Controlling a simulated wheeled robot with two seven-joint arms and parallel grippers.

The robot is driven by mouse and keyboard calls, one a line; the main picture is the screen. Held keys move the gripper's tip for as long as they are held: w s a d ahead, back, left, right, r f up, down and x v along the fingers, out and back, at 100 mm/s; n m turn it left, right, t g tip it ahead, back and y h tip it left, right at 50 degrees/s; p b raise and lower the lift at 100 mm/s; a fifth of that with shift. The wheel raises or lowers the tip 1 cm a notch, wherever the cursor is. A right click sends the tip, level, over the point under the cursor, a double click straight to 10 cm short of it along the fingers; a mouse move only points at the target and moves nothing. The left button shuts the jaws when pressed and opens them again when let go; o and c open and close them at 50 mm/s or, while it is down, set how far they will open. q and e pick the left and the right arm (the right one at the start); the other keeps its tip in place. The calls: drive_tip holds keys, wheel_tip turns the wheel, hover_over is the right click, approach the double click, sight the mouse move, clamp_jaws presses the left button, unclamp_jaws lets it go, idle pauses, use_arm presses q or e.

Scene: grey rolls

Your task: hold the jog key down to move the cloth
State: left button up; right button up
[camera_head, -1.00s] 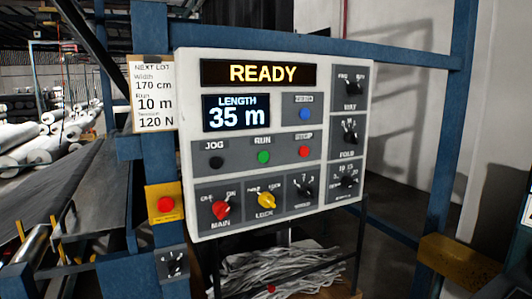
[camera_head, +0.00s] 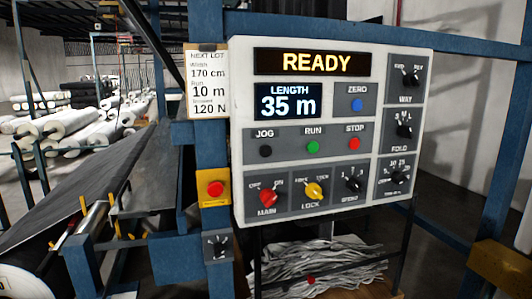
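The black jog key (camera_head: 265,151) sits at the left of the button row on the white control panel (camera_head: 238,110), under the label JOG. The green RUN key (camera_head: 312,147) and red STOP key (camera_head: 354,143) are to its right. The display (camera_head: 316,62) reads READY and the length display (camera_head: 288,102) reads 35 m. Dark grey cloth (camera_head: 80,195) runs over the machine at the left. Neither of my grippers is in view, and nothing touches the jog key.
A red button on a yellow box (camera_head: 215,189) is left of the panel. Below it is a small dark knob (camera_head: 217,245). A lot card (camera_head: 208,85) hangs on the blue post. Crumpled cloth (camera_head: 320,262) lies under the panel. A yellow block (camera_head: 500,268) is at lower right.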

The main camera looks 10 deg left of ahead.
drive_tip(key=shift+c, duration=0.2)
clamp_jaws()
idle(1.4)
